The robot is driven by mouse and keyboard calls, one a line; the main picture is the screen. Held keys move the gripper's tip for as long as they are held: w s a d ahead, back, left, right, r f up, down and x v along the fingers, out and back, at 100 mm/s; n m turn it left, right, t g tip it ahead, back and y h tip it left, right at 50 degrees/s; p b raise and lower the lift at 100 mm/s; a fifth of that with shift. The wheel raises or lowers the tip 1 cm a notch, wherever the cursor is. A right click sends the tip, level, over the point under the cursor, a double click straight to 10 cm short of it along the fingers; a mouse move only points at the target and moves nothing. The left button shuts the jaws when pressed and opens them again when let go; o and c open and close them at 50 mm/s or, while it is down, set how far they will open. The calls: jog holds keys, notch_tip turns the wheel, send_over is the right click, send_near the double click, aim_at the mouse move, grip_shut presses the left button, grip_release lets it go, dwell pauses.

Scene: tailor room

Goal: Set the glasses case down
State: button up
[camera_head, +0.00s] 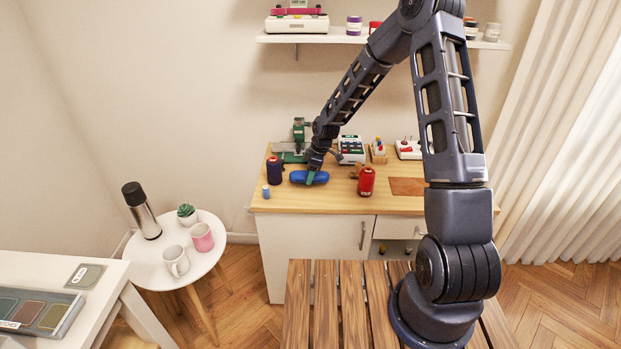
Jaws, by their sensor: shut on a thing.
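A blue glasses case (299,177) is at the left part of the wooden worktop (338,201). My gripper (311,177) reaches down over its right half and is shut on it. The case lies level, close to or on the worktop; I cannot tell whether it touches the surface. The fingertips are small and partly hidden against the case.
A dark spool (274,170) and a small blue spool (266,192) stand left of the case. A red spool (366,181) stands to its right. A green sewing machine (298,135) is behind. The worktop's front strip is clear.

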jog(key=shift+f, duration=1)
jog(key=shift+f, duration=0.1)
jog(key=o, duration=1)
jog(key=v, duration=1.2)
jog(key=shift+r, duration=0.25)
